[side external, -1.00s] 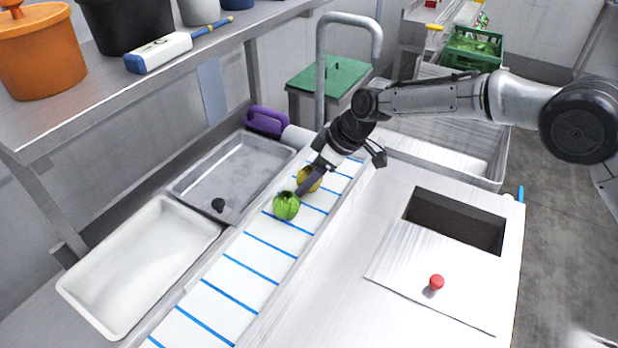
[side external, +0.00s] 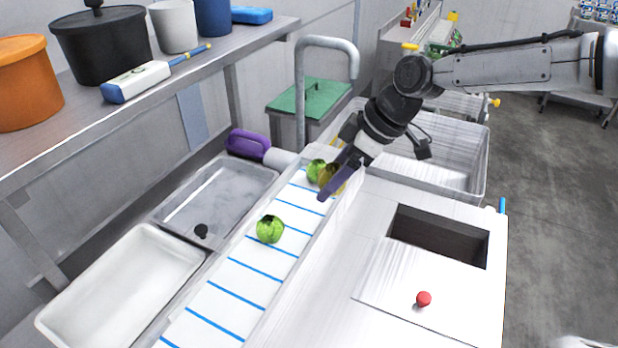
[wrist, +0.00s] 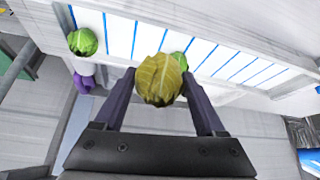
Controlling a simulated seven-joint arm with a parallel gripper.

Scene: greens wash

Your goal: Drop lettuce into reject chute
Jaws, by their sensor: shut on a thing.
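My gripper (side external: 327,188) is shut on a yellow-brown lettuce (wrist: 158,80), which sits between its two purple fingers in the wrist view. The same lettuce shows partly behind a finger in the side view (side external: 335,178). It is held over the right edge of the blue-striped conveyor (side external: 230,305). A green lettuce (side external: 270,229) rests on the belt nearer the side camera. Another green lettuce (side external: 316,170) is just behind the held one. The dark rectangular opening (side external: 440,238) in the white counter, apparently the reject chute, is to the right of my gripper.
A lid panel with a red knob (side external: 424,299) lies in front of the opening. A grey basin (side external: 215,200) and a white tray (side external: 120,290) are left of the belt. A large bin (side external: 440,165) stands behind the counter. Counter between belt and opening is clear.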

